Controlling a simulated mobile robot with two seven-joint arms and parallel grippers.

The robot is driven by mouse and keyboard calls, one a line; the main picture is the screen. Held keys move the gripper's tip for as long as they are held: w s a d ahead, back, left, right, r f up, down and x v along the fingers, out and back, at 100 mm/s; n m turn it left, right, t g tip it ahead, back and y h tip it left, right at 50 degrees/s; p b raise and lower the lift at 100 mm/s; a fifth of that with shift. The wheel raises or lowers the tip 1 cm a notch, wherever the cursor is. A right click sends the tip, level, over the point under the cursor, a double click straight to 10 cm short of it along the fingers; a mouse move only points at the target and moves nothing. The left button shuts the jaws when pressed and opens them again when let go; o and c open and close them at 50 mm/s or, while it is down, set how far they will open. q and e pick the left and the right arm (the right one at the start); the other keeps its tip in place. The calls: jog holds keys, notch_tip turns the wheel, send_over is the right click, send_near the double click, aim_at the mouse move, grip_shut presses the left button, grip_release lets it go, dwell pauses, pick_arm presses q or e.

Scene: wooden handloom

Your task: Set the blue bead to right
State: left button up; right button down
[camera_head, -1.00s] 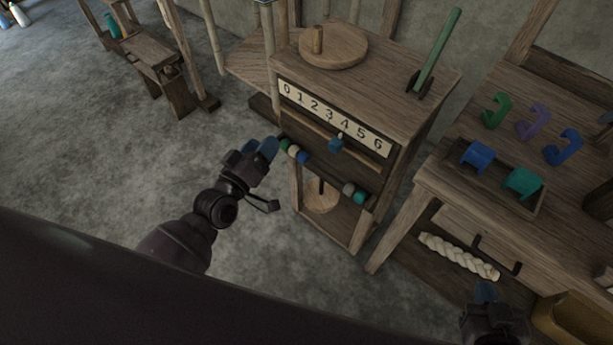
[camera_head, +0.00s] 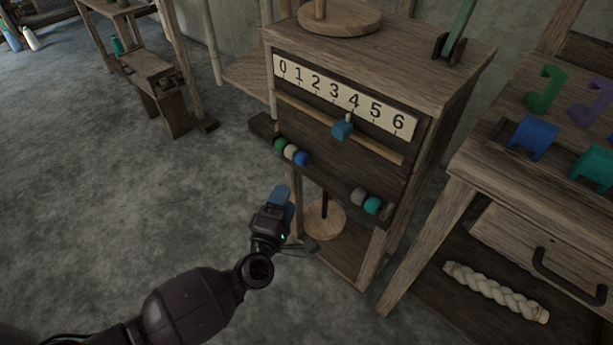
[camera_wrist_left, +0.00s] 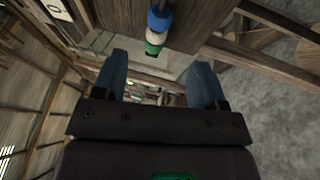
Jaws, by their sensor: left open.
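The blue bead (camera_head: 302,158) sits on the bead row at the front of the wooden cabinet. It is the rightmost of the left group, beside a cream bead (camera_head: 290,151) and a green bead (camera_head: 280,144). A gap separates it from a grey bead (camera_head: 359,196) and a teal bead (camera_head: 372,205) at the right. My left gripper (camera_head: 280,198) is open and empty, below and slightly left of the blue bead, apart from it. In the left wrist view the blue bead (camera_wrist_left: 160,20) is above the open blue fingers (camera_wrist_left: 163,85). My right gripper is out of view.
Above the beads, a blue slider (camera_head: 342,130) sits on a rail below the number strip (camera_head: 345,94), near 4. A workbench with a drawer (camera_head: 540,250) and a braided rope (camera_head: 495,291) stands at the right. Open floor lies left.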

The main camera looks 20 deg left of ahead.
aim_at(300, 165)
pick_arm(q)
jog(key=shift+w+a+r+b, duration=0.1)
jog(key=shift+w+r+b, duration=0.2)
jog(key=shift+w, duration=1.5)
jog(key=shift+w+a+r+b, duration=0.1)
jog(key=shift+w+r+b, duration=0.2)
jog(key=shift+w, duration=1.5)
jog(key=shift+w+a+r+b, duration=0.1)
jog(key=shift+w+r+b, duration=0.2)
jog(key=shift+w, duration=1.5)
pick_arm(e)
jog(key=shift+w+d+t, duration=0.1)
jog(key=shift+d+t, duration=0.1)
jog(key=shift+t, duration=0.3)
pick_arm(q)
jog(key=shift+f, duration=0.1)
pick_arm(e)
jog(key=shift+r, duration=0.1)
